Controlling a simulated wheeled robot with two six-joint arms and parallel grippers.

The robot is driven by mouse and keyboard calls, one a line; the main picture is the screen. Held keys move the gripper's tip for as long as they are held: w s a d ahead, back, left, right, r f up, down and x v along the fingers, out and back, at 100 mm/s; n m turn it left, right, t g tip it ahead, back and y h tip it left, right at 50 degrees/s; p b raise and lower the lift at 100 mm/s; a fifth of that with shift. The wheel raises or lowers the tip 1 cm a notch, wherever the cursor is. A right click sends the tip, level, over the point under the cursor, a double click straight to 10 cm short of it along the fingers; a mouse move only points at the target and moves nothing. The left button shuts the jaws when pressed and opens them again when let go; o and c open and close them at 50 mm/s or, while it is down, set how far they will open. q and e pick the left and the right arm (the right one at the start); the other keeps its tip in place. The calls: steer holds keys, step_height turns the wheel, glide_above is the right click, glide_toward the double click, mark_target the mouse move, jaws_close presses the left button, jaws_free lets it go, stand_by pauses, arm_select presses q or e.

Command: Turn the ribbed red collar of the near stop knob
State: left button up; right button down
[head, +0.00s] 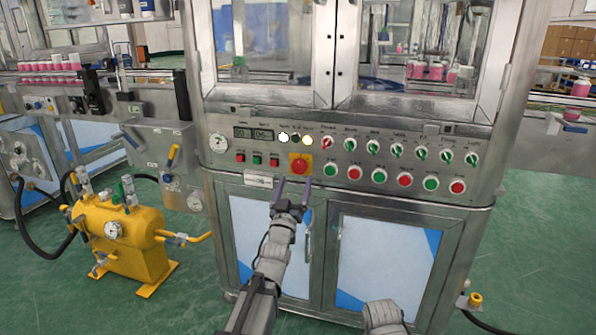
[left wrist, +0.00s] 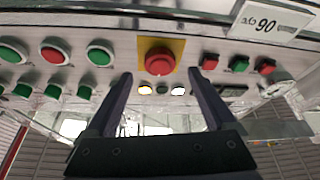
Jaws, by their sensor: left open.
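The near stop knob (head: 300,164) is a red mushroom knob on a yellow square plate, at the left middle of the machine's control panel. In the left wrist view the knob (left wrist: 159,61) shows at upper centre, its round red cap facing me above a wider red collar; ribs are too small to make out. My left gripper (head: 294,183) is open and empty, its two dark fingers pointing up toward the panel just below the knob. In the left wrist view its fingers (left wrist: 161,80) stand either side of the knob, apart from it. My right gripper is out of view.
Red and green push buttons (head: 405,179) line the panel right of the knob, with a row of selector switches (head: 374,148) above. Small square buttons (head: 257,160) sit left of it, near a gauge (head: 218,143). A label plate (head: 258,181) lies below left. A yellow tank (head: 125,235) stands at left.

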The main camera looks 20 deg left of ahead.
mark_target(299, 170)
arm_select(q)
steer(key=p+x, duration=0.1)
steer(key=x, duration=0.3)
steer(key=shift+w+r, duration=0.15)
steer(key=shift+w, duration=0.15)
steer(key=c, duration=1.4)
